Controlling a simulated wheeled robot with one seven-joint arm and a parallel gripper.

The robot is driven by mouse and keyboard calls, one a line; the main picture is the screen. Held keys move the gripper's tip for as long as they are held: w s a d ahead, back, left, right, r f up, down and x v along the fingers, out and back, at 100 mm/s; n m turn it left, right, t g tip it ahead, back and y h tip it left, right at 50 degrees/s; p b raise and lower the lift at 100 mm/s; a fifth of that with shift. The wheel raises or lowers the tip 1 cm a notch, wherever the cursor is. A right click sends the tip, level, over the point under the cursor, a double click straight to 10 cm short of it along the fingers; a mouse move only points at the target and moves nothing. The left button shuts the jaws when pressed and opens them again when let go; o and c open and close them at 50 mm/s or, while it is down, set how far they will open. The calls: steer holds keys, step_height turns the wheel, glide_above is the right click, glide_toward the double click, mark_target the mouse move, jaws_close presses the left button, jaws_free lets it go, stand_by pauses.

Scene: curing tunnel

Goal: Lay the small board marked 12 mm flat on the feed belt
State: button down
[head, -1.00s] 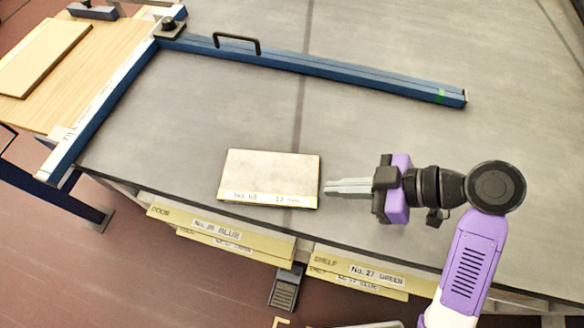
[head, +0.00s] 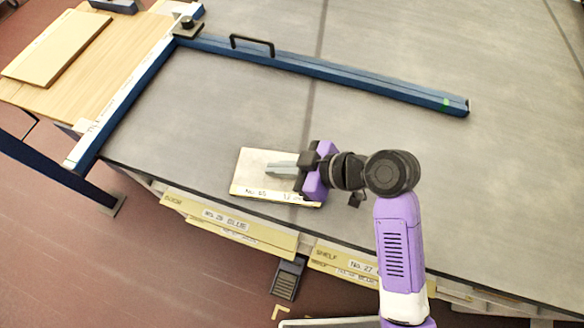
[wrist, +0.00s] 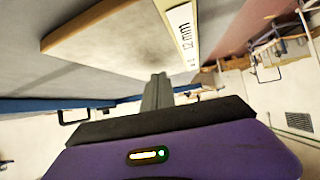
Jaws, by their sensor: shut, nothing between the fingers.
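The small board (head: 246,164) is pale with a cream label edge that faces the near side. It lies flat on the wide grey surface (head: 210,105), close to its near edge. In the wrist view the board (wrist: 110,27) shows at the top, with "12 mm" readable on its label. My gripper (head: 268,169) is shut and empty. In the head view its fingers overlap the board and cover part of its right half; I cannot tell whether they touch it. The shut fingers also show in the wrist view (wrist: 157,78).
A blue fence bar (head: 330,75) with a black handle (head: 252,45) crosses the grey surface behind the board. A wooden table (head: 60,75) with a larger board (head: 55,48) stands at the left. Labelled yellow strips (head: 228,222) line the near edge. The surface right of my arm is clear.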

steer(key=shift+d+f+b, duration=0.15)
steer(key=shift+f+b, duration=0.2)
steer(key=shift+f, duration=0.2)
steer(key=shift+s+f, duration=0.15)
steer(key=shift+f, duration=0.05)
steer(key=shift+s+f, duration=0.15)
steer(key=shift+f, duration=0.05)
steer(key=shift+s+d+b, duration=0.2)
steer(key=shift+d+b, duration=0.1)
steer(key=shift+d, duration=0.8)
steer(key=shift+r+p, duration=0.55)
steer(key=shift+r, duration=0.25)
